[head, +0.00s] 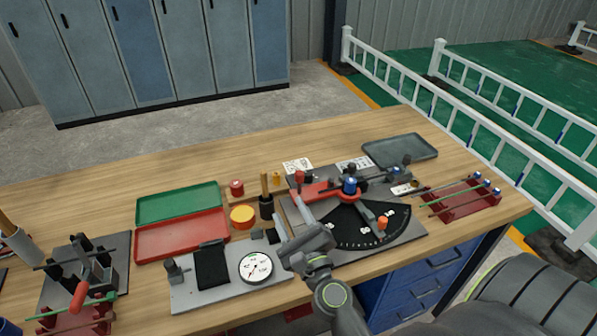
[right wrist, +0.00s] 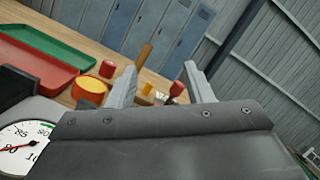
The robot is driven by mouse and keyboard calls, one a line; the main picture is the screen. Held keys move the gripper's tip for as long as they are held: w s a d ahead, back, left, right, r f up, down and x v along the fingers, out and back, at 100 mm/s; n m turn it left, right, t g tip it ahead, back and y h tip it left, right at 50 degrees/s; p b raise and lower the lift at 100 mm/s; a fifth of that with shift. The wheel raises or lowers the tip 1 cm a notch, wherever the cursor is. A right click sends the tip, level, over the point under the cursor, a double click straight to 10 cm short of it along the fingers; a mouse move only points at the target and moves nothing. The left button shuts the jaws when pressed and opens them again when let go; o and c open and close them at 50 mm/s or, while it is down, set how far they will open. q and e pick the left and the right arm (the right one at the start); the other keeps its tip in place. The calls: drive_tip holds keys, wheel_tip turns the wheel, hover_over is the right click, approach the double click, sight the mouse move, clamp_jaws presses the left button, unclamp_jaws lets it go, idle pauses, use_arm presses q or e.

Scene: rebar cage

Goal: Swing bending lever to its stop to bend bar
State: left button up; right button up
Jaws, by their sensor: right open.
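The bending station is a grey plate with a black dial (head: 355,228) that carries white scale marks. A red lever (head: 322,190) with an upright red grip (head: 299,177) at its left end reaches to a blue-topped post (head: 349,186). A grey arm with an orange knob (head: 382,222) lies over the dial. I cannot clearly make out a bar in the bender. My right gripper (head: 293,216) is open and empty, just in front of the lever's left end and over the station's left edge. Its two fingers (right wrist: 160,88) stand apart in the right wrist view. My left gripper is not in view.
A gauge plate with a round white dial (head: 256,267) lies left of my right gripper. Green (head: 178,204) and red (head: 182,236) trays lie further left. An orange-topped tub (head: 242,216) stands nearby. A red rack (head: 462,204) holds bars at right. A grey tray (head: 400,151) lies behind.

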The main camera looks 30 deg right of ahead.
sight(299, 172)
drive_tip(key=d+f+m+g+h, duration=0.1)
drive_tip(key=m, duration=0.2)
drive_tip(key=d+f+m+g+h, duration=0.1)
drive_tip(key=d+f+m+h, duration=0.1)
drive_tip(key=m, duration=0.2)
drive_tip(key=w+d+f+m+g+h, duration=0.1)
drive_tip(key=m+g, duration=0.1)
drive_tip(key=m, duration=0.1)
drive_tip(key=shift+d+f+m+h, duration=0.2)
drive_tip(key=shift+f+m+h, duration=0.2)
drive_tip(key=p+x, duration=0.1)
drive_tip(key=x, duration=1.6)
drive_tip(key=shift+w+d+r+p, duration=0.1)
drive_tip(key=shift+p, duration=0.3)
clamp_jaws()
